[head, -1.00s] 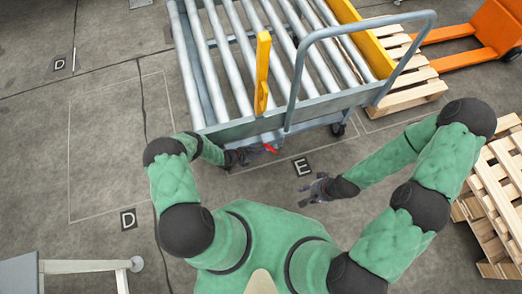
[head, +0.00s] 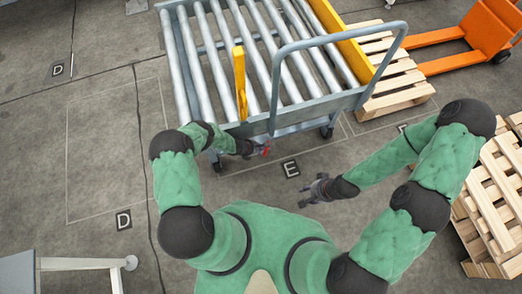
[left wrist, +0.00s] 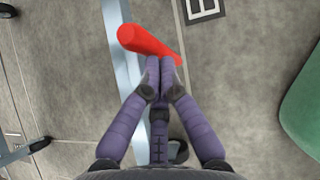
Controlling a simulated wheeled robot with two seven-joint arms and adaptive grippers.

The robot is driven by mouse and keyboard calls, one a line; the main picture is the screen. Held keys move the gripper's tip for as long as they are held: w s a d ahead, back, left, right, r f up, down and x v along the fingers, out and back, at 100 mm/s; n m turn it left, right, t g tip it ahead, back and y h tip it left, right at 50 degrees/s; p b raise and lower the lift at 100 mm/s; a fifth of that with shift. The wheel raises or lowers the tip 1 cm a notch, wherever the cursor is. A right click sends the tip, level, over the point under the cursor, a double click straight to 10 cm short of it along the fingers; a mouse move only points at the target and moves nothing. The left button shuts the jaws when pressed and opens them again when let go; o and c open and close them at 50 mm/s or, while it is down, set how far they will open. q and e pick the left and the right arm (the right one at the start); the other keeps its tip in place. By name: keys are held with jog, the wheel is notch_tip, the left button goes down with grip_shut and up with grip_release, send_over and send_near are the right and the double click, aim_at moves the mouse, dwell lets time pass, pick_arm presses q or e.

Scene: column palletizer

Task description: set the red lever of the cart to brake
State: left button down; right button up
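The red lever (head: 266,151) sticks out low at the near end of the roller cart (head: 300,120). In the left wrist view the red lever (left wrist: 145,41) is a thick rod lying slantwise, with its lower right part behind my fingertips. My left gripper (head: 257,149) is at the lever. In the left wrist view the left gripper (left wrist: 160,64) has its fingertips together against the lever's side; the rod does not appear clasped between them. My right gripper (head: 311,192) is open and empty above the floor, right of the lever and apart from the cart.
The cart has a grey push handle (head: 277,75) and a yellow upright (head: 240,82) above the lever. Wooden pallets (head: 495,190) stand at the right, and an orange pallet jack (head: 485,28) at the back right. The floor left of the cart is clear.

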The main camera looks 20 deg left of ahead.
pick_arm(q)
jog(key=shift+w+d+f+b, duration=0.1)
jog(key=shift+w+d+b, duration=0.1)
jog(key=shift+w+d, duration=0.35)
jog(key=shift+w+d+r+b, duration=0.1)
jog(key=shift+w+d+b, duration=0.2)
jog(key=shift+d, duration=0.45)
jog(key=shift+w+d+f+b, duration=0.1)
jog(key=shift+w+d+b, duration=0.05)
jog(key=shift+w+d, duration=0.45)
pick_arm(e)
jog(key=shift+a+f, duration=0.1)
jog(key=shift+f, duration=0.45)
pick_arm(q)
jog(key=shift+d, duration=0.1)
